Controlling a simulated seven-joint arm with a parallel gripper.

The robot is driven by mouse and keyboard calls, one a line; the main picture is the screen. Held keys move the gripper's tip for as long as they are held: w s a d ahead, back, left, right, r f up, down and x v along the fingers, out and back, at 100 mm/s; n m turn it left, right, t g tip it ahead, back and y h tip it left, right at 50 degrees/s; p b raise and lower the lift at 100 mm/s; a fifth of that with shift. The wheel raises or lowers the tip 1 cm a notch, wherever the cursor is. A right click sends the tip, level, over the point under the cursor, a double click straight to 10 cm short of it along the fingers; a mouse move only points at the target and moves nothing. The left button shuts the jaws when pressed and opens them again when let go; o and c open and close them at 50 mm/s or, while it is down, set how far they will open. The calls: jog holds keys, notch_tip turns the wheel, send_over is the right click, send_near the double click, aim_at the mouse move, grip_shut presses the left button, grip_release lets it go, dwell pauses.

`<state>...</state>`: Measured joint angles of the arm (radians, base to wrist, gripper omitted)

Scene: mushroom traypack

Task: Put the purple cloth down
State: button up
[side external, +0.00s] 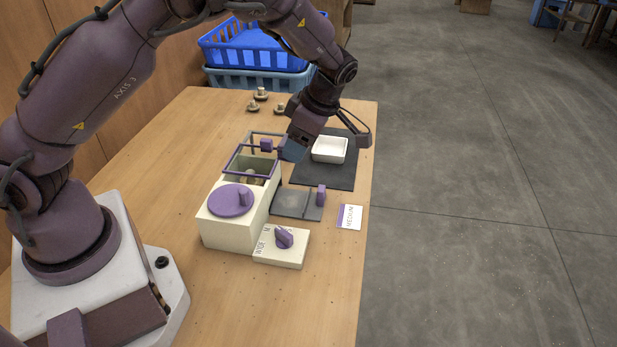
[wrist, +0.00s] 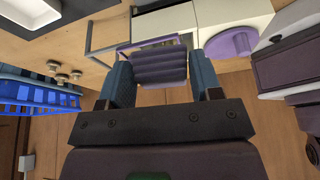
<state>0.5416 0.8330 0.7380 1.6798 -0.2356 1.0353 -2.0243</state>
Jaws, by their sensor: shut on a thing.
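The purple cloth (wrist: 160,66) looks folded into several ridges and is held between the two blue fingers of my gripper (wrist: 161,80) in the wrist view. In the side external view my gripper (side external: 291,151) hangs to the right of the purple-framed bin of the cream machine, left of the white tray. My gripper is shut on the cloth. Whether the cloth touches anything below cannot be told.
The cream machine (side external: 216,230) has a purple dial (side external: 228,201) and a purple-framed bin (side external: 252,170). A white tray (side external: 329,155) stands on a dark mat (side external: 311,179). A grey plate (side external: 290,204), a selector box (side external: 282,255), a MEDIUM card (side external: 349,217) and mushrooms (side external: 262,93) are nearby.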

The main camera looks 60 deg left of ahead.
jog(key=s+a+m+t+y, duration=0.15)
jog(key=s+m+t, duration=0.25)
jog(key=s+m, duration=0.45)
jog(key=m, duration=0.4)
send_over(311, 177)
jog(key=s+d, duration=0.1)
jog(key=d, duration=0.1)
jog(key=shift+h, duration=0.45)
jog(key=f, duration=0.9)
jog(key=shift+s+a+f, duration=0.15)
jog(key=shift+a+f, duration=0.05)
jog(key=shift+a, duration=0.05)
jog(key=shift+f, duration=0.25)
jog(key=shift+w+f, duration=0.2)
jog(key=shift+f, duration=0.7)
jog(key=shift+w+f, duration=0.2)
jog(key=shift+f, duration=0.65)
jog(key=shift+f, duration=0.1)
jog(key=o, duration=0.8)
